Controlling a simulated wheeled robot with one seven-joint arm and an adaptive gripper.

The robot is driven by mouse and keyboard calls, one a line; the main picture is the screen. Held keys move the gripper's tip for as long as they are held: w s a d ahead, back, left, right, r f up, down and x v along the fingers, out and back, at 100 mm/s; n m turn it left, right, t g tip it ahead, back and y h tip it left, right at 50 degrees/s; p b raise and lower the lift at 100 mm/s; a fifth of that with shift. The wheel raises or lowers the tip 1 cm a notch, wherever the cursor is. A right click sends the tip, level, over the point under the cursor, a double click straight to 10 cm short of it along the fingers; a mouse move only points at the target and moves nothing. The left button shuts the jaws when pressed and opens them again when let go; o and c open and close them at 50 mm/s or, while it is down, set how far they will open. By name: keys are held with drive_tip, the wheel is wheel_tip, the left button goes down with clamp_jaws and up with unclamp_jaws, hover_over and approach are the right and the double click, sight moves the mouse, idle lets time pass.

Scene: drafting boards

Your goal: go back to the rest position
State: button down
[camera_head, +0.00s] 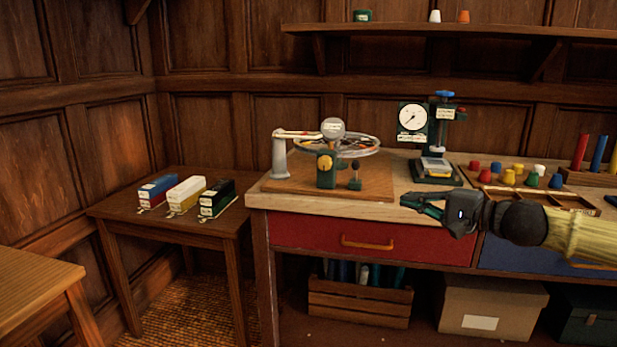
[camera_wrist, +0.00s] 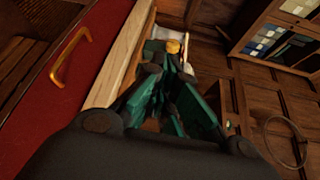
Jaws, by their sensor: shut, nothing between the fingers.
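My gripper (camera_head: 424,206) is at the end of my arm, which reaches in from the right in the head view. It is in front of the workbench (camera_head: 256,200), near the bench top's front edge and above the drawers. Its green fingers also show in the wrist view (camera_wrist: 168,75), closed together at the tips with nothing between them. The bench edge and the red drawer (camera_head: 310,240) with its brass handle lie to the left in the wrist view.
A wheel stand on a wooden board (camera_head: 372,185) and a dial gauge press (camera_head: 436,165) stand behind my gripper. Colored knobs (camera_head: 510,177) and a wooden tray (camera_head: 550,195) are at the right. A side table (camera_head: 180,224) holds three small boxes. Floor shows at the lower left.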

drive_tip(key=s+a+f+n+g+h, duration=0.15)
drive_tip(key=a+f, duration=0.25)
drive_tip(key=f, duration=0.6)
drive_tip(key=s+a+f+g+h, duration=0.1)
drive_tip(key=s+a+f+g, duration=0.15)
drive_tip(key=a+f, duration=0.45)
drive_tip(key=s+a+f+g+h, duration=0.1)
drive_tip(key=s+a+f, duration=0.1)
drive_tip(key=f, duration=1)
drive_tip(key=s+a+f+n+g+h, duration=0.1)
drive_tip(key=s+f+g+h, duration=0.1)
drive_tip(key=s+f, duration=0.65)
drive_tip(key=s+f+n+g+h, duration=0.1)
drive_tip(key=s+f, duration=0.5)
drive_tip(key=f, duration=0.5)
drive_tip(key=s+d+f+n+g+h, duration=0.15)
drive_tip(key=s+d+f, duration=0.25)
drive_tip(key=s, duration=0.4)
drive_tip(key=s+d+f+n+g+h, duration=0.1)
drive_tip(key=s+d+f+n+h, duration=0.15)
drive_tip(key=s+d+f, duration=0.4)
drive_tip(key=s+d+f+n+g+h, duration=0.1)
drive_tip(key=s+d+f+n+h, duration=0.1)
drive_tip(key=s, duration=0.7)
wheel_tip(320, 180, up, 21)
drive_tip(key=p, duration=2.1)
drive_tip(key=shift+s+r+p, duration=0.15)
drive_tip(key=shift+s+p, duration=0.05)
drive_tip(key=shift+p, duration=0.1)
